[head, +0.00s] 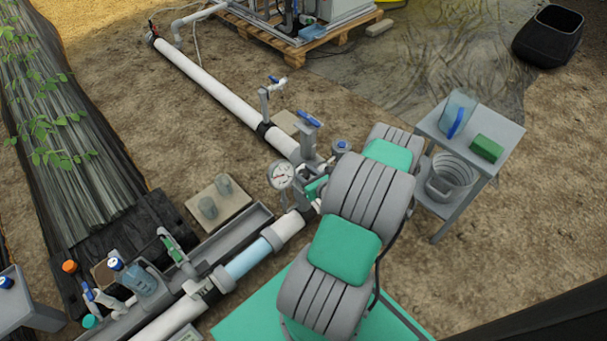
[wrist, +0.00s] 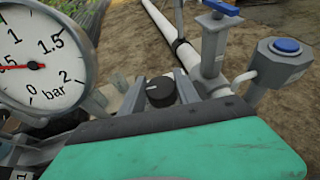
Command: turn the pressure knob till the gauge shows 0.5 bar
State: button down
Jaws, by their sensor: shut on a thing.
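The pressure gauge (wrist: 45,50) fills the upper left of the wrist view, cut by the left edge. Its red needle (wrist: 20,67) points left, close to the 0.5 marking; the exact reading is hard to tell because the scale is partly out of frame. The gauge also shows in the head view (head: 281,175), too small to read. The black pressure knob (wrist: 160,91), with a pale mark on top, sits between the two grey fingers of my gripper (wrist: 163,92). The gripper is shut on the knob. In the head view my arm hides the knob.
A blue-handled valve (wrist: 216,20) and a grey post with a blue cap (wrist: 284,55) stand close on the right. A white pipe (head: 215,85) runs to the back left. A grey side table (head: 500,150) stands right of my arm.

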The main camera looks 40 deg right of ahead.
jog(key=c, duration=0.9)
grip_release()
jog(key=p+v, duration=0.2)
jog(key=v, duration=0.5)
jog(key=shift+s+r, duration=0.15)
jog(key=shift+s, duration=0.2)
